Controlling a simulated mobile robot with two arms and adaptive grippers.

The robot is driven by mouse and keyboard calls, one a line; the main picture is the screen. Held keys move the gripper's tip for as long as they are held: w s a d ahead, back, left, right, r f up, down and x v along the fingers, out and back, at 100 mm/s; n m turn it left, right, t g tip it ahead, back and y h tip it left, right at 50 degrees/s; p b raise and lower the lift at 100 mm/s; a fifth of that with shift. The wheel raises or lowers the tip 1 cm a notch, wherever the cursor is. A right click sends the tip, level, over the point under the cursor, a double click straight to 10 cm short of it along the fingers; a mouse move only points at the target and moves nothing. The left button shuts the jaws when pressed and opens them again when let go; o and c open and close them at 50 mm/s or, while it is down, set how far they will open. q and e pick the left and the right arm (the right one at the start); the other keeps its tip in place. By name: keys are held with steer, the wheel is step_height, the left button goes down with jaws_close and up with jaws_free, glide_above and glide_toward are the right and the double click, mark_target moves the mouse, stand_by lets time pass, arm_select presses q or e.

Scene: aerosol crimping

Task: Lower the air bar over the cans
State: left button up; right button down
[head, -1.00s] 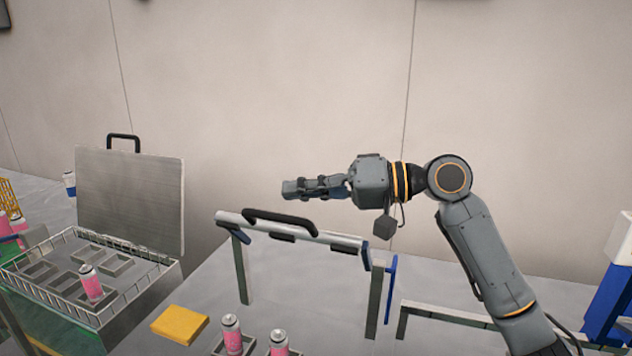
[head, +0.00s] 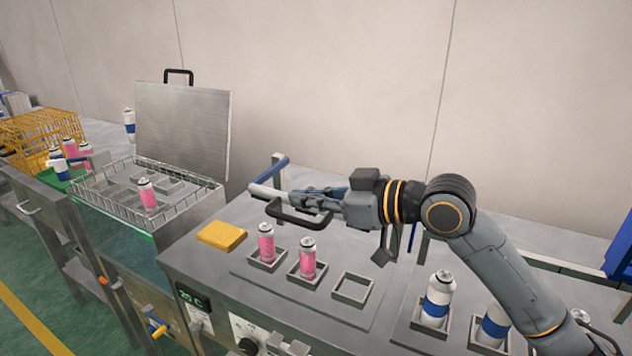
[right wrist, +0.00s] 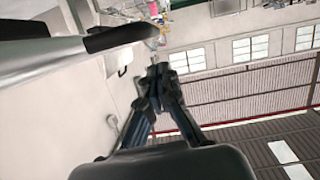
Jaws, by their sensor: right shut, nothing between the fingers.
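The air bar (head: 268,190) is a pale bar with a black loop handle (head: 300,217) on its front; my right gripper and wrist hide much of it. It appears just above and behind two pink cans (head: 266,243) (head: 308,258) standing in square holders. My right gripper (head: 300,199) is shut and empty, close against the bar above the handle; contact is hard to tell. In the right wrist view, my fingers (right wrist: 158,72) are together, and the bar's handle (right wrist: 122,37) crosses the upper left. My left gripper is not in view.
A yellow pad (head: 222,235) lies left of the cans. An empty holder (head: 353,290) is to their right, then blue-banded cans (head: 438,300). A blue-armed post (head: 278,172) stands behind the bar. A basin with a raised lid (head: 185,125) is at left.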

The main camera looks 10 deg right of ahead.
step_height(320, 180, down, 2)
steer(key=shift+s+a+n, duration=0.15)
steer(key=shift+n, duration=0.15)
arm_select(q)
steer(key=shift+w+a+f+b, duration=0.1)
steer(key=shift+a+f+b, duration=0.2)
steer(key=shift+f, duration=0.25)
arm_select(e)
steer(key=shift+s+f, duration=0.15)
steer(key=shift+f, duration=0.65)
steer(key=shift+f, duration=0.2)
step_height(320, 180, up, 5)
steer(key=p, duration=0.5)
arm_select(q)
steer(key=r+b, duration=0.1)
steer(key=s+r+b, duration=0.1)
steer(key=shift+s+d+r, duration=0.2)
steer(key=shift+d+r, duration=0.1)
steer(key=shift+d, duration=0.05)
arm_select(e)
steer(key=s+v, duration=0.1)
steer(key=v, duration=0.9)
steer(key=shift+a, duration=0.3)
steer(key=shift+w, duration=0.1)
